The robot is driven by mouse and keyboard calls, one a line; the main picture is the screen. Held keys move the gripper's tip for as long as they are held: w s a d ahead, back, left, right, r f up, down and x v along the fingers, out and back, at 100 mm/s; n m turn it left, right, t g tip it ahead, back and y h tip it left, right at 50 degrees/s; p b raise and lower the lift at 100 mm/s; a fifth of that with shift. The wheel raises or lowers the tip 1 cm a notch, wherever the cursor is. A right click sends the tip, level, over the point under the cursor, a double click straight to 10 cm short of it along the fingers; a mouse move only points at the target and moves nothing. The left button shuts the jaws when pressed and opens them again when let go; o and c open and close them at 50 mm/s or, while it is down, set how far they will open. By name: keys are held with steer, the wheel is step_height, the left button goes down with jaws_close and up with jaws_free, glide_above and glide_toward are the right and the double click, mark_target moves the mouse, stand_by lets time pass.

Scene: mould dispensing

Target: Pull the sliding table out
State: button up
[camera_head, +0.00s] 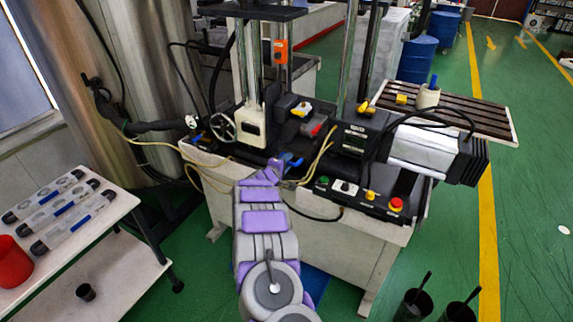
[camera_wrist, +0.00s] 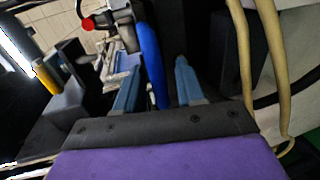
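A bright blue handle (camera_wrist: 151,62) stands between the two blue-grey fingers of my gripper (camera_wrist: 158,78) in the wrist view. The fingers are spread. A gap shows between the handle and the right finger; the handle looks close to the left finger, and I cannot tell if they touch. In the head view my gripper (camera_head: 283,163) is at the front of the machine's black bed, by a small blue part (camera_head: 293,161). The sliding table cannot be told apart clearly from the black bed; my arm hides part of the front.
A control panel (camera_head: 360,195) with coloured buttons lies right of my arm. Beige hoses (camera_wrist: 276,75) hang close right of my gripper. Black cups (camera_head: 415,303) are at the front right. Green floor is free beyond.

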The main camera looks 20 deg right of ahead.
steer(key=shift+c, duration=0.2)
jaws_close()
steer(key=shift+f, duration=0.1)
stand_by(0.4)
